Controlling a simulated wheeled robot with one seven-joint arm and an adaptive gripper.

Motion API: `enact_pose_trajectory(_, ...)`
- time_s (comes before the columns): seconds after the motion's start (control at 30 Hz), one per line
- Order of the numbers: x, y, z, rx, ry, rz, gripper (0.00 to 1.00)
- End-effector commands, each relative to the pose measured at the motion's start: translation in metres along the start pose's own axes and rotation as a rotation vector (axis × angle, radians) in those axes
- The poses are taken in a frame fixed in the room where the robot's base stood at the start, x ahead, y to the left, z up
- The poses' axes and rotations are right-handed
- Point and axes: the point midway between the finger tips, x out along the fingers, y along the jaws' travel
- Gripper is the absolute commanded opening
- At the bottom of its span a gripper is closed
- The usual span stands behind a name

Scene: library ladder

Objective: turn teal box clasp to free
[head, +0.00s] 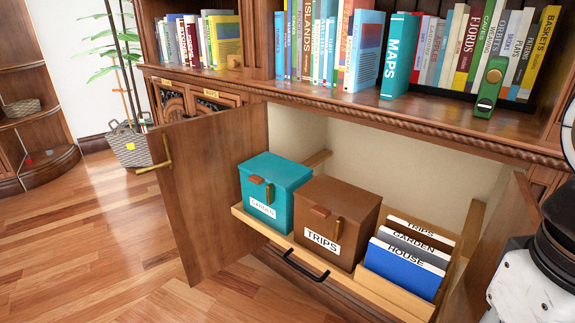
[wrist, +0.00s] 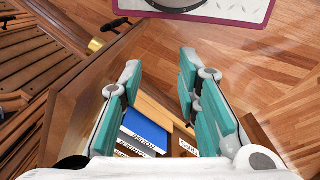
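The teal box (head: 281,181) stands at the left end of the pulled-out drawer (head: 290,244) in the head view, with its lid down and a GARDEN label on its front. On its front are a brown tab (head: 256,179) at the lid edge and an upright brass clasp piece (head: 268,194). My gripper (wrist: 160,68) is open and empty in the wrist view, its teal-padded fingers wide apart over the folders' side of the drawer. I cannot make out the teal box in the wrist view. In the head view, only part of my arm shows at the right edge.
A brown TRIPS box (head: 334,212) with a similar clasp stands beside the teal box. Several folders, with a blue one (head: 404,272) in front, fill the drawer's right end. An open cabinet door (head: 212,190) stands left of the drawer. Shelves of books are above. Floor in front is clear.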

Motion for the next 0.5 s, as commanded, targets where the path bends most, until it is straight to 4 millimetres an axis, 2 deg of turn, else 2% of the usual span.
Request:
enact_pose_trajectory(0.37,-0.019,0.010,-0.037,-0.136,-0.068,0.071,0.30)
enact_pose_trajectory(0.5,-0.028,0.014,-0.063,-0.223,-0.109,0.120,0.30)
